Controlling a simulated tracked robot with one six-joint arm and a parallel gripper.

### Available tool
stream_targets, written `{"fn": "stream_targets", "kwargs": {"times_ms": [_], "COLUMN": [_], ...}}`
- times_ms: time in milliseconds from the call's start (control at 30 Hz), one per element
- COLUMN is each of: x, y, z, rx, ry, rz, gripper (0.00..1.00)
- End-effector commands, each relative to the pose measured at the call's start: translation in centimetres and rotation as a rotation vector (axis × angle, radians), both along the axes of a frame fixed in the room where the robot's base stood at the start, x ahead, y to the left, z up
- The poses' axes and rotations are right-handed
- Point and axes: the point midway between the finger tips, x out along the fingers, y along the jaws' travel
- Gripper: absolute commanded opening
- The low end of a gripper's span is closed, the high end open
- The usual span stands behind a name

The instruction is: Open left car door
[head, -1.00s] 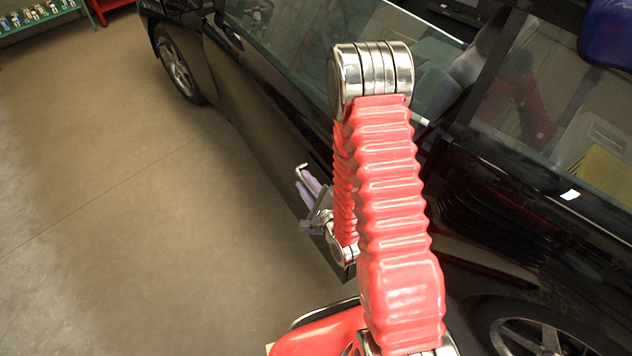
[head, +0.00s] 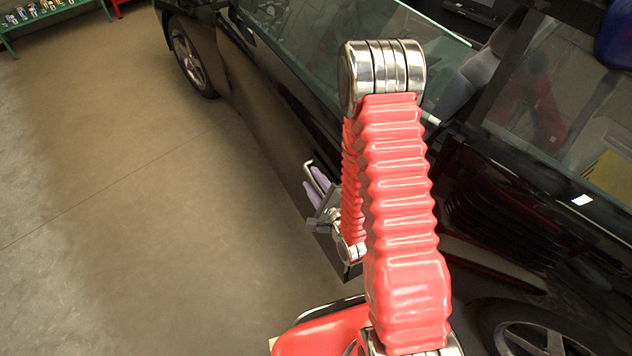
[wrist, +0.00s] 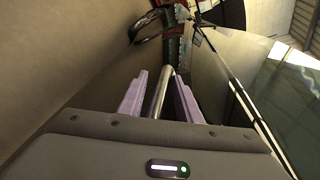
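The black car's left door (head: 268,110) fills the middle of the head view and appears to stand ajar, its rear lower corner out over the floor. Its metal bar handle (head: 309,164) shows at my gripper (head: 322,186). In the wrist view, the handle (wrist: 160,92) runs between the two lilac fingers of my gripper (wrist: 160,82). The fingers are apart, with a visible gap on the left finger's side; the right fingertip lies close to the bar. Contact is not clear. My red arm hides the door's rear part.
The car's rear side (head: 560,215) and rear wheel (head: 530,335) are close at the lower right. Brown floor (head: 150,200) lies clear to the left. A green rack (head: 45,18) with small items stands at the far upper left.

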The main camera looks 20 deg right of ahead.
Motion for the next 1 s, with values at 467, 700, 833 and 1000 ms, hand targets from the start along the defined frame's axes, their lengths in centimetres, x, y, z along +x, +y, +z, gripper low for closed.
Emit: {"fn": "stream_targets", "kwargs": {"times_ms": [467, 700, 833, 1000], "x": [1.2, -0.4, -2.4, -6.0], "y": [5.9, 12.6, 15.9, 19.2], "z": [6.1, 12.6, 15.6, 18.7], "rx": [0.085, 0.131, 0.125, 0.08], "ry": [-0.072, -0.113, -0.119, -0.108], "rz": [0.225, 0.52, 0.685, 0.893], "gripper": [0.0, 0.0, 0.0, 0.0]}}
